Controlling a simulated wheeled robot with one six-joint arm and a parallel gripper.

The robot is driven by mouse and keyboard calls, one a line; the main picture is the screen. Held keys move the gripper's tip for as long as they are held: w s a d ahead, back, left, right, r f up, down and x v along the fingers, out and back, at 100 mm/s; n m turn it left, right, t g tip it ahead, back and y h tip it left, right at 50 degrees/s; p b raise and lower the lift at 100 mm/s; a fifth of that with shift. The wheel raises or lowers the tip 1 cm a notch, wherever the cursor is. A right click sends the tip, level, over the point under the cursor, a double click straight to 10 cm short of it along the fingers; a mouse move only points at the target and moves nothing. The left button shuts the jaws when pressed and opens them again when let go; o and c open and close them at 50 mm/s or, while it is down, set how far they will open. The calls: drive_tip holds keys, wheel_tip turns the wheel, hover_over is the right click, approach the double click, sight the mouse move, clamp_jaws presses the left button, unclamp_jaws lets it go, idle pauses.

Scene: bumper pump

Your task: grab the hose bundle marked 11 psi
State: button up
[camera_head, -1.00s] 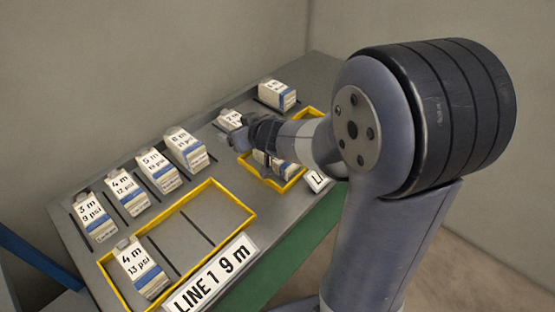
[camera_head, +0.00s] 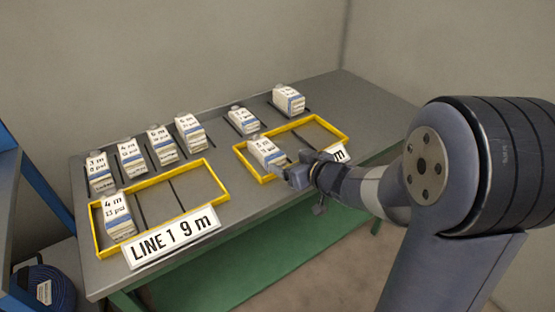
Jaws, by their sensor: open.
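White hose bundles with blue bands and printed labels stand on the grey table. The psi numbers are mostly too small to read now, so I cannot tell for sure which is marked 11 psi. In the back row stand a 3 m bundle (camera_head: 99,171), a 4 m bundle (camera_head: 131,156), a third bundle (camera_head: 161,146) and a taller fourth bundle (camera_head: 190,132). Two more bundles stand farther right, a middle one (camera_head: 243,121) and a far right one (camera_head: 288,99). My gripper (camera_head: 289,171) is open and empty, just right of a bundle (camera_head: 265,153) in the right yellow frame.
The left yellow frame (camera_head: 222,184) holds one 4 m bundle (camera_head: 118,217) at its left and has bare room to the right. A sign (camera_head: 172,238) reads LINE 1 9 m. A dark blue coil (camera_head: 45,290) lies low at the left. The table's right end is clear.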

sight(271, 152)
drive_tip(key=b+x, duration=0.2)
drive_tip(key=x, duration=0.7)
drive_tip(key=shift+w+a+f, duration=0.15)
drive_tip(key=shift+w+a, duration=0.1)
drive_tip(key=shift+w, duration=0.05)
drive_tip(key=c, duration=1.3)
